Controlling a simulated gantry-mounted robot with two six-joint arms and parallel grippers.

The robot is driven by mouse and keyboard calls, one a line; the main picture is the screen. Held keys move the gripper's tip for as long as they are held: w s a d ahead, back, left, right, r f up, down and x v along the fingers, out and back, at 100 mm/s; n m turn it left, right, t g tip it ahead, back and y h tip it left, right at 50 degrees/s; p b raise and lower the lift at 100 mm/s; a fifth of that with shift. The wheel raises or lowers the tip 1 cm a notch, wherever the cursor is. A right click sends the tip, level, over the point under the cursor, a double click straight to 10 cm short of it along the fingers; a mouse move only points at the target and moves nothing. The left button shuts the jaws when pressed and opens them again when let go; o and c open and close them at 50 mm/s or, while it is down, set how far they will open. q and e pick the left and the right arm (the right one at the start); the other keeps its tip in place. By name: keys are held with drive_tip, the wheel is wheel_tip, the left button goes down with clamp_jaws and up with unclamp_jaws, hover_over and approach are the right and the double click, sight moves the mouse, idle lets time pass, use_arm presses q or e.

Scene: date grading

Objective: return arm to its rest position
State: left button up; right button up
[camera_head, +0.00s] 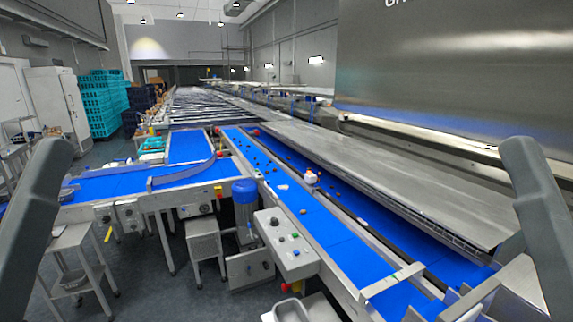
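A grey link of my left arm (36,215) rises at the left edge of the head view, upright and leaning slightly right. A matching link of my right arm (540,215) stands at the right edge, leaning left. Neither gripper shows, so their fingers and anything in them are hidden. No part of either arm that I can see touches the belts.
Blue conveyor belts (345,250) run away from me, with several small dark dates and a white and orange item (311,178) there. A control box (285,240) and blue motor (245,203) stand beside them. A steel cover (400,180) lies right; teal crates (103,105) stand back left.

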wheel_tip(320, 180, up, 19)
drive_tip(key=p, duration=1.6)
wheel_tip(320, 180, down, 61)
drive_tip(key=b, duration=6.1)
drive_tip(key=shift+w, duration=0.2)
